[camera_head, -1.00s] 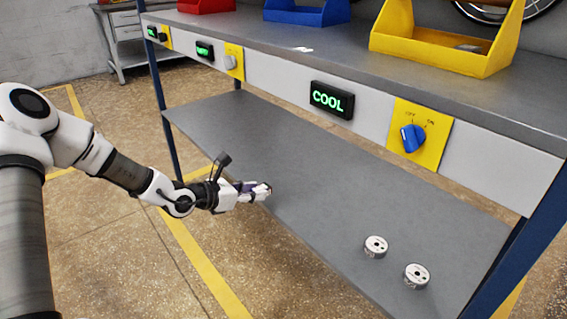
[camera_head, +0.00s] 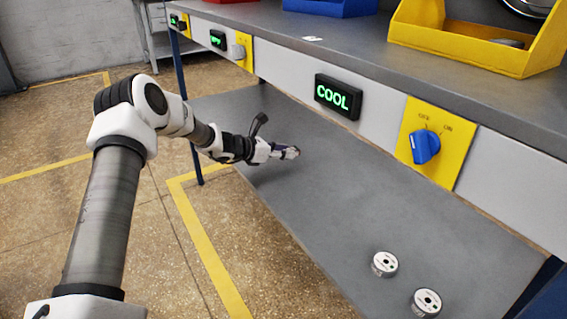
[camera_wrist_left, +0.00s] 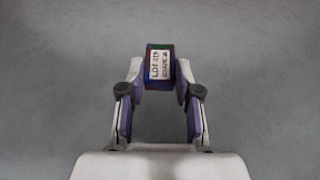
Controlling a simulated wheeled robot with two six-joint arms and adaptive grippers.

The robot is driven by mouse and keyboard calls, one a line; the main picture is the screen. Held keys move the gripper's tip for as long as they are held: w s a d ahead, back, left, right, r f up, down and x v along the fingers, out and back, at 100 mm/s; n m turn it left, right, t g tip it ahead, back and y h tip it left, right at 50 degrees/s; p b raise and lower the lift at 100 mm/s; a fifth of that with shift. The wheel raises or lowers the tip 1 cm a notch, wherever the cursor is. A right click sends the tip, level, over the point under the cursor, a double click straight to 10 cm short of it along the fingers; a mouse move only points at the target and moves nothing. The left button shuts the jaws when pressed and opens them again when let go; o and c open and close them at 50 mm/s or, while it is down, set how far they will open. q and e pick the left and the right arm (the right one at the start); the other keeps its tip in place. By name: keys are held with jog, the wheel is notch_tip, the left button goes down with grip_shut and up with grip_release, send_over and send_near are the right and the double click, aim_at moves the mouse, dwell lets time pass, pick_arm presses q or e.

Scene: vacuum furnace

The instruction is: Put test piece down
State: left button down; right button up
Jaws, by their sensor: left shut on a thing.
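My left gripper (camera_head: 290,152) reaches in over the grey lower shelf (camera_head: 330,200), near its left end. In the left wrist view the left gripper (camera_wrist_left: 160,85) is shut on the test piece (camera_wrist_left: 160,65), a small block with a white label, dark red and green at its edges. Only grey surface shows behind the piece in that view; I cannot tell how far above it the piece is. In the head view the piece is too small to make out at the fingertips. My right gripper is in neither view.
Two round metal pieces, one (camera_head: 384,264) and another (camera_head: 426,302), stand at the shelf's near right. Above are the COOL display (camera_head: 338,97), a blue knob (camera_head: 425,147) and a yellow bin (camera_head: 470,55) on the worktop. The middle of the lower shelf is clear.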

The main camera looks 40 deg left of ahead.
aim_at(283, 167)
pick_arm(q)
notch_tip(283, 167, down, 4)
jog(key=shift+w+r+b, duration=0.1)
jog(key=shift+r+b, duration=0.05)
jog(key=shift+b, duration=0.8)
jog(key=shift+r, duration=0.2)
jog(key=shift+f, duration=0.15)
jog(key=c, duration=0.8)
grip_release()
